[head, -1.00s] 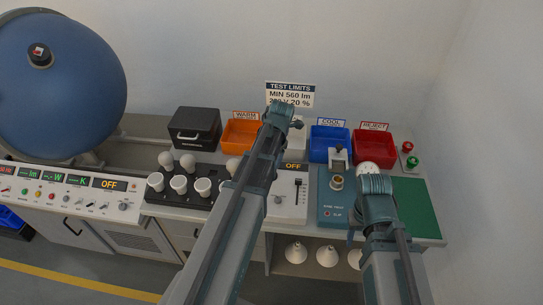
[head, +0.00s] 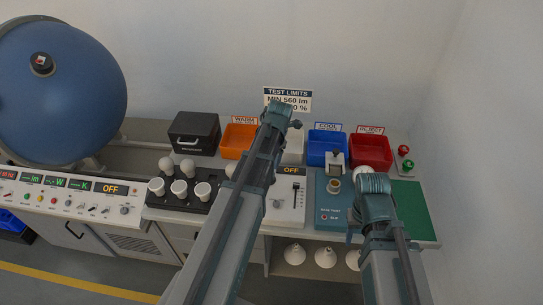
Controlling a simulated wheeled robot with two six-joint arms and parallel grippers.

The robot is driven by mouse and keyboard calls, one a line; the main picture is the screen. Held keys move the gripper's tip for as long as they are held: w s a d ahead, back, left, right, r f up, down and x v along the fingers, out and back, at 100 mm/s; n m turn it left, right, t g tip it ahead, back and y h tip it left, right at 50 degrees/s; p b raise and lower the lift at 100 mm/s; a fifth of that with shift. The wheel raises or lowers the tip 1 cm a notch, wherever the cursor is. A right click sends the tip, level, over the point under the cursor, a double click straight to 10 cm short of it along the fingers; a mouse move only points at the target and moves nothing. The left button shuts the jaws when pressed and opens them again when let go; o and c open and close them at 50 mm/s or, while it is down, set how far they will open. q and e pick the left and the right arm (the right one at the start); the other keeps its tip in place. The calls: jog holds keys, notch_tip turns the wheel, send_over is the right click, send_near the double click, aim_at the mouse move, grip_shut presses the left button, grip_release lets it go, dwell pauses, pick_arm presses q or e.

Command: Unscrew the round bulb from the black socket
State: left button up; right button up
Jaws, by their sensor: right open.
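A white rounded bulb top (head: 362,169) shows just in front of the red bin. My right gripper (head: 374,184) covers its lower part and whatever it sits in, so I cannot see a black socket there. The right gripper is open; whether it touches the bulb cannot be told. My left gripper (head: 279,113) is at the far end of the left arm, over the back of the bench; its jaws cannot be made out. A blue test panel (head: 326,208) carries a brass-coloured socket (head: 334,186) left of the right gripper.
A black rack (head: 213,203) holds several white bulbs at left. Orange (head: 236,140), blue (head: 325,146) and red (head: 371,151) bins line the back. A green mat (head: 415,207) lies clear at right. The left arm crosses the grey slider panel (head: 288,207).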

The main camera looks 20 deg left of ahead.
pick_arm(q)
jog(key=shift+w+a+r, duration=0.15)
jog(key=shift+w+a, duration=0.1)
jog(key=shift+a, duration=0.2)
jog(key=o, duration=1.3)
jog(key=shift+a, duration=0.1)
jog(key=shift+s, duration=0.1)
jog(key=p+v, duration=1.3)
jog(key=shift+d+r, duration=0.2)
jog(key=shift+r, duration=0.15)
